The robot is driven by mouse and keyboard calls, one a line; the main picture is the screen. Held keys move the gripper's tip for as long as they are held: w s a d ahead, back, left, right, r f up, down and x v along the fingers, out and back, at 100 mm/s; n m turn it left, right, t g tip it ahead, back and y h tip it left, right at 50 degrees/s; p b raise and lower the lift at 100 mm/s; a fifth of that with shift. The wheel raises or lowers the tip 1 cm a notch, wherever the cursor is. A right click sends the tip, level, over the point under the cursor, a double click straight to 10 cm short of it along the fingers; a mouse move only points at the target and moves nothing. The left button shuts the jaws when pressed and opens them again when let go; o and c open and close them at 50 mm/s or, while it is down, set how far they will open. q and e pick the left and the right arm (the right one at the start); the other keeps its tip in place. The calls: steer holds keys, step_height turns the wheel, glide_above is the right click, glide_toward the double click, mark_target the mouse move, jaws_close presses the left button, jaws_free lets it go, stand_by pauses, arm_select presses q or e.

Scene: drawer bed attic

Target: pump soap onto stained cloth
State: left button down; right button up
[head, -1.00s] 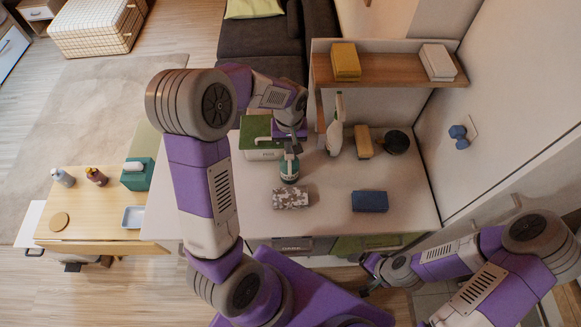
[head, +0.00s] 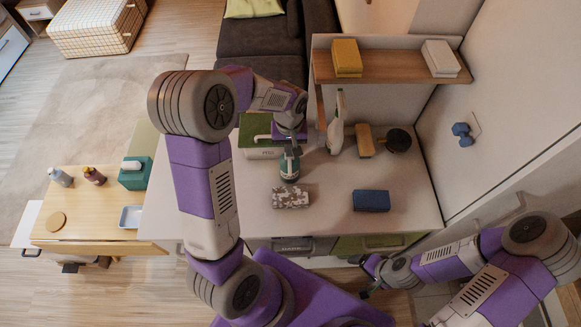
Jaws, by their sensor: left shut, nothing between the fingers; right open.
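The soap bottle (head: 289,172), dark teal with a pale upper part, stands upright on the white counter (head: 330,222). A speckled white and brown cloth (head: 291,197) lies folded just in front of it. My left gripper (head: 291,150) is shut and empty, pointing down right over the bottle's top. It hides the pump head, and I cannot tell whether it touches it. My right gripper (head: 364,277) is open and empty, low at the counter's front edge, away from the bottle and cloth.
A dark blue folded cloth (head: 371,201) lies right of the speckled one. A wooden shelf (head: 395,67) overhangs the back. The counter's front right is clear.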

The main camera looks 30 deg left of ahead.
arm_select(q)
steer(key=shift+f, duration=0.25)
steer(key=shift+r, duration=0.15)
steer(key=shift+r+p, duration=1)
steer(key=shift+r, duration=0.35)
step_height(320, 180, up, 6)
steer(key=p, duration=0.4)
stand_by(0.4)
